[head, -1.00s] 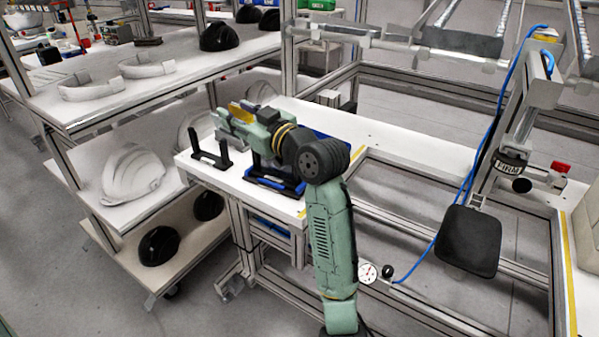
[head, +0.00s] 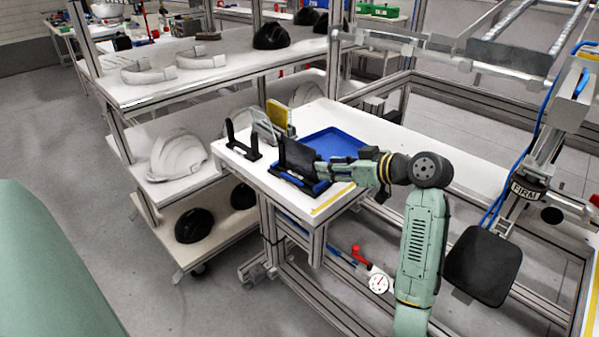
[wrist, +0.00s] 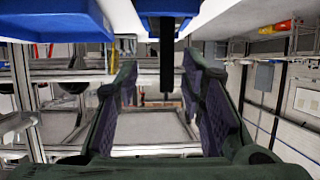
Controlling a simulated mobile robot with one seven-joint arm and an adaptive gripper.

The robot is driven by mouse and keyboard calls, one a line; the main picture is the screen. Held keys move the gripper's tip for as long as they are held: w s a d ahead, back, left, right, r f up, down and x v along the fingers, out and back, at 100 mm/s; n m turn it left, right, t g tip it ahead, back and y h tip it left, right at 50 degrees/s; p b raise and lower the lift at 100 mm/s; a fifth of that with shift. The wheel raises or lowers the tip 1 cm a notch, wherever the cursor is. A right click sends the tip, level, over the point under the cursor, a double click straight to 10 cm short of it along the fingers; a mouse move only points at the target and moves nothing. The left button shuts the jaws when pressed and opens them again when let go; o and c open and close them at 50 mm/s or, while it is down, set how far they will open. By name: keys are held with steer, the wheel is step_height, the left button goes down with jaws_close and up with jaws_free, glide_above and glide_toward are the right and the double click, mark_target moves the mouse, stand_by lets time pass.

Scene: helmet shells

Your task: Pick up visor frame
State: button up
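A dark, flat, upright piece (head: 301,158), which looks like the visor frame, stands in a black holder with blue parts near the table's left end. I cannot be sure of its identity. My gripper (head: 326,170) is level, just right of this piece, and points left at it. In the wrist view my gripper (wrist: 160,62) has its two fingers spread. A dark upright bar (wrist: 167,60), apparently the piece seen edge-on, shows between them, with gaps on both sides. I cannot tell how deep it sits between the fingers.
A blue tray (head: 333,144) lies behind my gripper. A black two-post stand (head: 240,142) and a grey-and-yellow item (head: 278,118) stand left of the piece. White curved bands (head: 150,73) and helmet shells (head: 178,157) sit on the shelves. The table's right part is clear.

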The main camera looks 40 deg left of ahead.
mark_target(313, 180)
steer(key=x, duration=0.4)
steer(key=b+x, duration=0.1)
steer(key=x, duration=0.1)
steer(key=shift+s, duration=0.4)
steer(key=shift+d, duration=0.1)
steer(key=shift+c, duration=0.2)
jaws_close()
